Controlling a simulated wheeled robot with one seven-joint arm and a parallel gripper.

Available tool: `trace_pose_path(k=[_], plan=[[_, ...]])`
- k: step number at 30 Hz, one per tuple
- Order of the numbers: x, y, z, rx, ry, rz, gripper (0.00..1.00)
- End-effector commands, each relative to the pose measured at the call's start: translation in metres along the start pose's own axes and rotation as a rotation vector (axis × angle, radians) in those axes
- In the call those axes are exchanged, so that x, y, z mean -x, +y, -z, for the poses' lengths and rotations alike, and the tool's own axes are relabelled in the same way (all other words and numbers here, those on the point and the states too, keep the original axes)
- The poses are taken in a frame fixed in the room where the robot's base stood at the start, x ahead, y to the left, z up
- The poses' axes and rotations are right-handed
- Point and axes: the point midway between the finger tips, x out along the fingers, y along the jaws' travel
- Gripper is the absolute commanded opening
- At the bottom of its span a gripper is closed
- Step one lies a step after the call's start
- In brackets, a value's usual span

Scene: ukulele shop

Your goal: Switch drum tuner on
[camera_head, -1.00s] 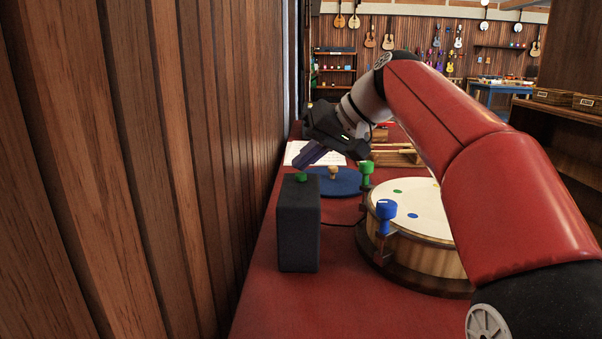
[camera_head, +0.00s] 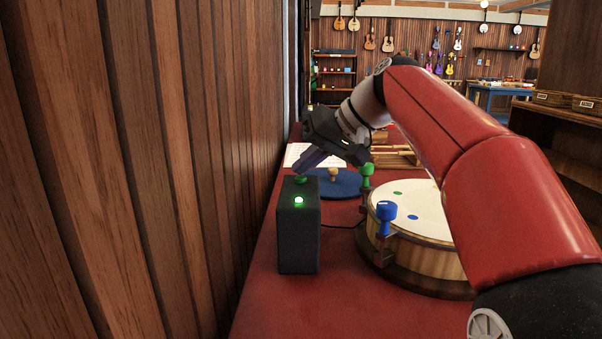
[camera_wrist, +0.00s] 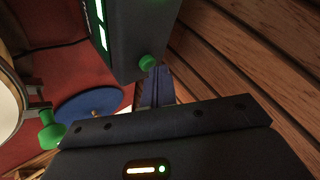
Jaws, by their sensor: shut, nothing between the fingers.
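The drum tuner is a dark upright box (camera_head: 299,235) near the left edge of the red table. A green light (camera_head: 298,200) glows on its front face. A green button (camera_head: 300,180) sits on its top. In the wrist view the box (camera_wrist: 135,30), its button (camera_wrist: 147,62) and green glowing strips (camera_wrist: 101,22) show. My gripper (camera_head: 302,167) is shut and empty, its fingertips right by the button from above and behind. In the wrist view my gripper (camera_wrist: 156,75) is beside the button; I cannot tell if they touch.
A drum (camera_head: 430,255) with blue (camera_head: 386,211) and green (camera_head: 367,170) knobs stands right of the tuner. A blue disc (camera_head: 342,186) with a wooden peg lies behind. A plank wall (camera_head: 120,170) runs close on the left. Bare red table (camera_head: 340,305) is in front.

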Motion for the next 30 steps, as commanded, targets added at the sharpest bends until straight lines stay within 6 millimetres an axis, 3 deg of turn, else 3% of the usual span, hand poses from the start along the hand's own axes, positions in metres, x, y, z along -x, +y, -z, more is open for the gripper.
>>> trace_pose_path(k=[13,30], plan=[[0.006,-0.004,0.005,0.0,0.001,0.0,0.0],[0.042,-0.03,0.031,0.002,0.002,0.0,0.0]])
